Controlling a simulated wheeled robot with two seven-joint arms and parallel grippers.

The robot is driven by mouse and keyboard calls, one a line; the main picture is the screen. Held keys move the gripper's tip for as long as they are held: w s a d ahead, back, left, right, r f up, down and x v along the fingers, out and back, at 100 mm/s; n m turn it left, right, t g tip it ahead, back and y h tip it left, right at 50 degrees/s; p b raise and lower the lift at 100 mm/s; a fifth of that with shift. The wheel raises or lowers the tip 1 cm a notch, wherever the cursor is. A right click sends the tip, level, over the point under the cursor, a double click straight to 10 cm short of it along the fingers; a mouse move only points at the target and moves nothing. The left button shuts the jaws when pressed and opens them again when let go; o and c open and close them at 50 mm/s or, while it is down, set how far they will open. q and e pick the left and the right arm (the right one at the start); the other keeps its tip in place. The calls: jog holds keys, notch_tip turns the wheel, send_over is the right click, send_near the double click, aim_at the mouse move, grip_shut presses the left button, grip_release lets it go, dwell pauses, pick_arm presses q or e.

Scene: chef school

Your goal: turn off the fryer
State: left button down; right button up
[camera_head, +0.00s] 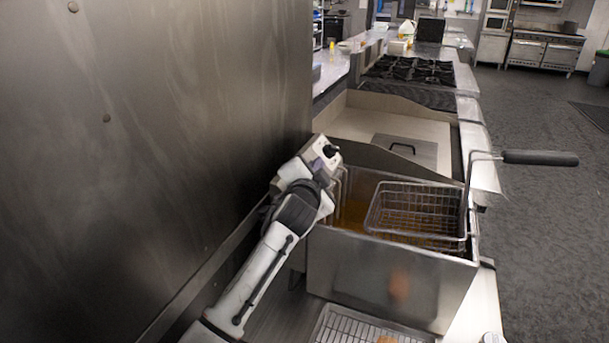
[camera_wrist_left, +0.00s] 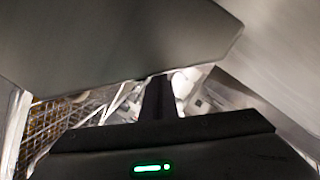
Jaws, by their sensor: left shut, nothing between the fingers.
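The fryer (camera_head: 390,275) is a steel box with brown oil inside, in the middle of the head view. Its wire basket (camera_head: 415,212) has a black handle (camera_head: 540,158) reaching right. A pale control head with a black knob (camera_head: 331,151) stands at the fryer's back left corner. My left gripper (camera_head: 319,168) is shut and empty, close beside this control head; I cannot tell whether it touches the knob. In the left wrist view the dark fingers (camera_wrist_left: 160,97) are together, with pale parts just beyond them. My right gripper is not in view.
A large steel panel (camera_head: 150,130) stands close on the left of my left arm. A wire rack (camera_head: 365,330) lies in front of the fryer. Beyond the fryer are a lidded counter section (camera_head: 405,150) and a black stove top (camera_head: 410,70). Open floor (camera_head: 545,230) lies on the right.

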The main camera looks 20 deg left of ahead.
pick_arm(q)
jog(key=shift+s+a+r, duration=0.1)
jog(key=shift+s+a, duration=0.15)
jog(key=shift+s, duration=0.2)
jog(key=shift+w+d, duration=0.1)
jog(key=shift+w+d+p, duration=0.1)
jog(key=shift+w+p, duration=0.1)
jog(key=shift+p, duration=0.1)
jog(key=shift+d+r, duration=0.1)
jog(key=shift+d, duration=0.05)
jog(key=s+d+r, duration=0.2)
jog(key=s+r, duration=0.2)
jog(key=s, duration=0.6)
jog(key=shift+s+d+r, duration=0.25)
jog(key=shift+d+r, duration=0.15)
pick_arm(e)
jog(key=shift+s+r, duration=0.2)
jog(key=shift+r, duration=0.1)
